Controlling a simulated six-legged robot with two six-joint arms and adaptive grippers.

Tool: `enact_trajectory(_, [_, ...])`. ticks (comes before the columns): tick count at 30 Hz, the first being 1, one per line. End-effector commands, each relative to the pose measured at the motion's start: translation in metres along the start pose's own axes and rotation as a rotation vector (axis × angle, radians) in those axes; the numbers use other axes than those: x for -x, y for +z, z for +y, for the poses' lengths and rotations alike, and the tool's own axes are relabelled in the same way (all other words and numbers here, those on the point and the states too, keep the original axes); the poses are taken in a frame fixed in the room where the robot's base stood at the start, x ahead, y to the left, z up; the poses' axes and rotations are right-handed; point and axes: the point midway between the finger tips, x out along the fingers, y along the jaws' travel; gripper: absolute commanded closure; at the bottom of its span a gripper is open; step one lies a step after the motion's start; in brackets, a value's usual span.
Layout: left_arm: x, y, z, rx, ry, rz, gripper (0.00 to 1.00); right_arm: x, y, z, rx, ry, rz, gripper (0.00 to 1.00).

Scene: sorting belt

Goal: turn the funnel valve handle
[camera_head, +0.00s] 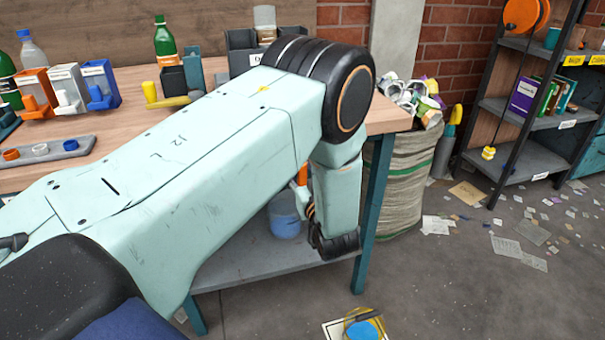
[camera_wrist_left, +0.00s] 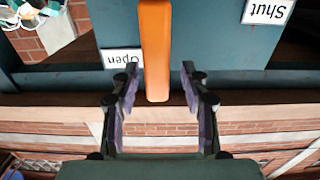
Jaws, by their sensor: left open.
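The orange valve handle (camera_wrist_left: 156,45) is a flat bar in the left wrist view, with its free end toward my gripper. It is beside a label reading "Open" (camera_wrist_left: 123,60); a label reading "Shut" (camera_wrist_left: 268,10) is farther right. Both labels look upside down on a dark teal surface. My left gripper (camera_wrist_left: 160,75) is open, with one finger on each side of the handle's end and gaps visible between. In the head view my left arm hides most of this area; a small orange piece (camera_head: 302,175) shows beside my wrist. The funnel is not clearly visible. My right gripper is not in view.
The workbench (camera_head: 390,115) holds bottles, small coloured bins (camera_head: 68,88) and a grey tray (camera_head: 50,150). A blue bucket (camera_head: 285,220) is on the lower shelf. A full sack (camera_head: 410,180) and a shelf rack (camera_head: 545,120) stand right. Scraps litter the floor.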

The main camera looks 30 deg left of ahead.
Motion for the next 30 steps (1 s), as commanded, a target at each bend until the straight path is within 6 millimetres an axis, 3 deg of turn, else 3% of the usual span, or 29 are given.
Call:
enact_trajectory(7, [-0.0014, -0.0004, 0.0031, 0.000, 0.002, 0.000, 0.55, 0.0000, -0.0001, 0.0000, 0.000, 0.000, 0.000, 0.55])
enact_trajectory(23, [-0.0009, 0.0000, 0.0029, 0.000, 0.002, 0.000, 0.99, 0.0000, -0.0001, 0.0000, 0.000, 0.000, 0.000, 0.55])
enact_trajectory(30, [-0.0009, 0.0001, 0.0027, 0.000, 0.002, -0.001, 1.00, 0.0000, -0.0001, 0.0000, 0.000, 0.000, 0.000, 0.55])
